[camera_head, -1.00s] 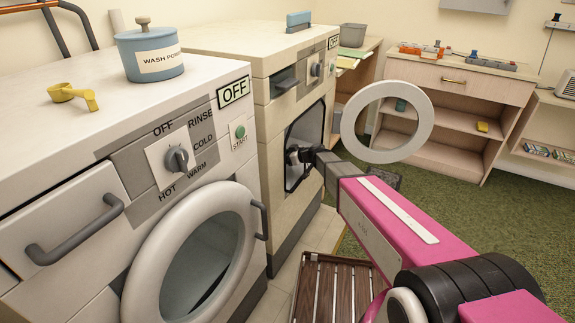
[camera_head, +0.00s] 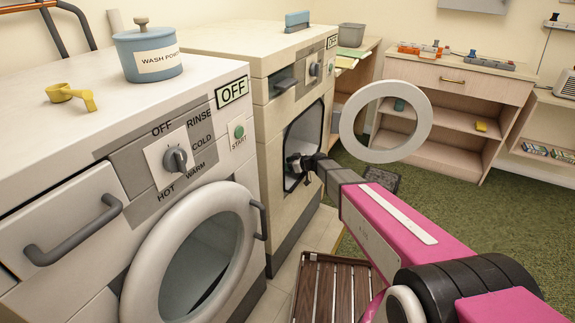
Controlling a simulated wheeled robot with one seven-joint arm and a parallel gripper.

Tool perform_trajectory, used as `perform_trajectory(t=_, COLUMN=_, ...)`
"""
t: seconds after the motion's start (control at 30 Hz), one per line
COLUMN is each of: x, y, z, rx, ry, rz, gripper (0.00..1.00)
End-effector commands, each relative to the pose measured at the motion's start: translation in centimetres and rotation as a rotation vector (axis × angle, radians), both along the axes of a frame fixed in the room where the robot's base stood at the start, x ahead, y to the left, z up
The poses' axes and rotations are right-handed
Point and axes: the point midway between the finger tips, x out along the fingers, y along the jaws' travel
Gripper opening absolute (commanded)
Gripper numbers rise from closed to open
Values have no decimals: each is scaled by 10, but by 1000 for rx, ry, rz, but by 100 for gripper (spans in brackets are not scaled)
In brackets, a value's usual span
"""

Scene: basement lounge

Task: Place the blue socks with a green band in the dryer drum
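The dryer is the cream machine (camera_head: 262,140) at the back, with its round door (camera_head: 386,122) swung open to the right. Its dark drum opening (camera_head: 302,140) faces right. My gripper (camera_head: 294,165) is at the lower part of this opening, reaching in from the right. It is small and dark in the view, and its fingers are hard to make out, so I cannot tell whether it holds anything. No blue socks with a green band show in this view. The drum floor is mostly hidden by the opening's edge and my gripper.
The white washer (camera_head: 90,130) stands in front at left, its round door (camera_head: 200,260) shut. A blue powder tub (camera_head: 147,55) and yellow scoop (camera_head: 72,95) sit on it. A slatted wooden rack (camera_head: 335,290) lies on the floor below my arm. Shelves (camera_head: 440,115) stand behind the open door.

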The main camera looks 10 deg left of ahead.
Motion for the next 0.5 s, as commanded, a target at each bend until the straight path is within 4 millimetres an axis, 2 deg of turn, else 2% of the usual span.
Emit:
perform_trajectory(t=0.03, x=0, y=0, z=-2, rx=0, ry=1, rz=0, gripper=29)
perform_trajectory(t=0.07, x=0, y=0, z=-1, rx=0, ry=0, rz=0, gripper=63)
perform_trajectory(t=0.1, x=0, y=0, z=-1, rx=0, ry=0, rz=0, gripper=76)
perform_trajectory(t=0.13, x=0, y=0, z=-1, rx=0, ry=0, rz=0, gripper=78)
perform_trajectory(t=0.5, x=-1, y=-2, z=4, rx=0, ry=0, rz=-1, gripper=78)
